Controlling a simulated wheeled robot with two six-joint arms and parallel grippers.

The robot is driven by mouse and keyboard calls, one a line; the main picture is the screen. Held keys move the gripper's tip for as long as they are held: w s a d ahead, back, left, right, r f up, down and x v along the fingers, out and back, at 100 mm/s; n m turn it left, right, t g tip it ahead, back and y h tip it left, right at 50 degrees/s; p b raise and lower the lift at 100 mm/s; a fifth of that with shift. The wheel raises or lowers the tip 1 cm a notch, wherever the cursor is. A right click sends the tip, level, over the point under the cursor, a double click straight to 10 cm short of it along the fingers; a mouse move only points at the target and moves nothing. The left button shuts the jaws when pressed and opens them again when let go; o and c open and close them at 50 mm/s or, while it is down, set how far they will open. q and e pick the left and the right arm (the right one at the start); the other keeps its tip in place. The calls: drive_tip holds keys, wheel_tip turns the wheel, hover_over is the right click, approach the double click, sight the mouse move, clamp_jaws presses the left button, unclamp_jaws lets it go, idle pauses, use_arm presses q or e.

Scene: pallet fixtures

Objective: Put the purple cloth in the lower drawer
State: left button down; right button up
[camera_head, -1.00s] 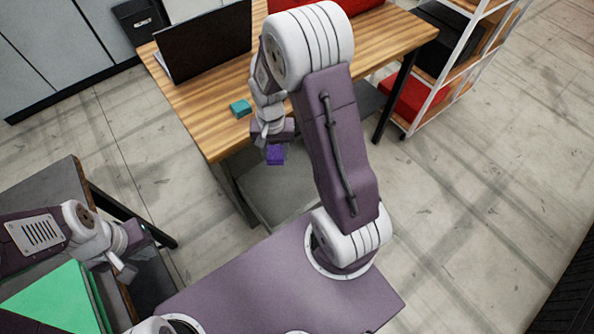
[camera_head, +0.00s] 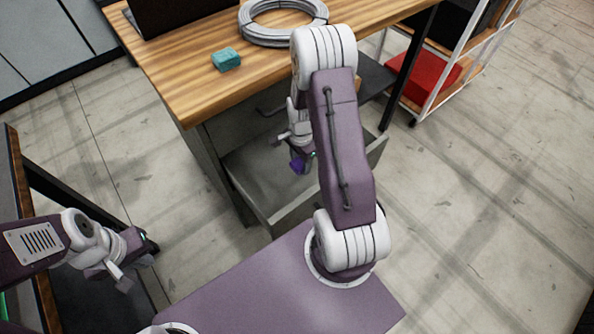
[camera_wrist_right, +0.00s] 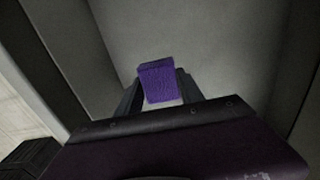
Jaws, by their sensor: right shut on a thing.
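The purple cloth (camera_head: 298,164) is a small folded block. It is held in my right gripper (camera_head: 297,155), above the open lower drawer (camera_head: 262,190) under the wooden desk. In the right wrist view the cloth (camera_wrist_right: 158,82) sits between the two dark fingers (camera_wrist_right: 160,98), with the grey drawer interior (camera_wrist_right: 215,45) beyond it. The gap between cloth and drawer floor cannot be told exactly. My left gripper (camera_head: 136,262) is at the lower left, away from the drawer; its finger opening is not clear.
On the desk (camera_head: 190,75) are a teal block (camera_head: 226,59), a coiled grey cable (camera_head: 250,34) and a dark laptop (camera_head: 170,14). A white-framed shelf with a red box (camera_head: 420,80) stands at right. A dark table (camera_head: 75,270) is at lower left.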

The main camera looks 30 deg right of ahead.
drive_tip(key=b, duration=0.1)
hover_over(300, 181)
wheel_tip(300, 181, down, 5)
drive_tip(key=shift+w+f, duration=0.1)
drive_tip(key=shift+f, duration=0.05)
wheel_tip(300, 181, down, 3)
drive_tip(key=shift+f+b, duration=0.1)
drive_tip(key=shift+b, duration=0.75)
drive_tip(key=shift+f, duration=0.35)
drive_tip(key=shift+r, duration=0.15)
drive_tip(key=o, duration=1.3)
